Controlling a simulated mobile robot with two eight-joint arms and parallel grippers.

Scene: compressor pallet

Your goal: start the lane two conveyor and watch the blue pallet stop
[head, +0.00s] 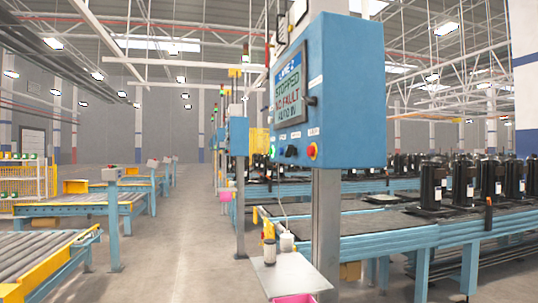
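A blue control box (345,95) stands close on a grey post, right of centre. Its screen (289,90) seems to read LANE 2, STOPPED, NO FAULT, with a last line hard to read. Below the screen are a green lit button (273,151), a black knob (290,151) and a red button with a yellow ring (312,151). A conveyor (385,222) with blue framing runs behind the post to the right. Black compressors (433,187) stand on it. I cannot pick out a blue pallet for certain. Neither gripper is in view.
A small shelf (290,274) with bottles and a pink bin (293,298) juts from the post. Roller conveyors with yellow ends (68,269) line the left. An open concrete aisle (185,235) runs between. More blue control boxes (238,137) stand farther back.

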